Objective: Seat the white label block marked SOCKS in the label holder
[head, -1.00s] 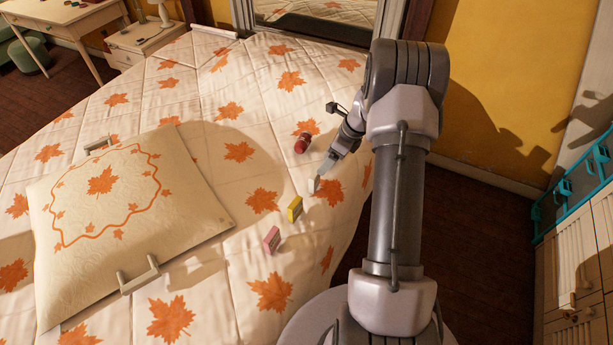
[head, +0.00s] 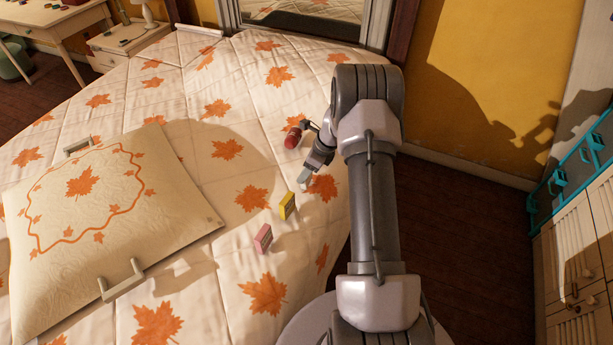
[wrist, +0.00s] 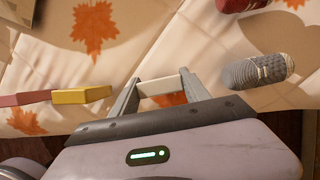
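The white block (wrist: 162,86) spans the gap between the two fingers of my gripper (wrist: 161,88) in the wrist view, and both fingers touch its ends. My gripper is shut on it, low over the quilt. No lettering can be read on the block. In the head view my gripper (head: 304,178) is at the bed's right side, and its fingertips largely hide the block. A teal fixture (head: 562,172) with several small brackets runs along the cabinet at the right; I cannot tell whether it includes the label holder.
A yellow block (head: 287,206) and a pink block (head: 263,239) stand left of my gripper. A red object (head: 292,138) lies beyond it. A grey knitted-looking roll (wrist: 255,70) is to the right in the wrist view.

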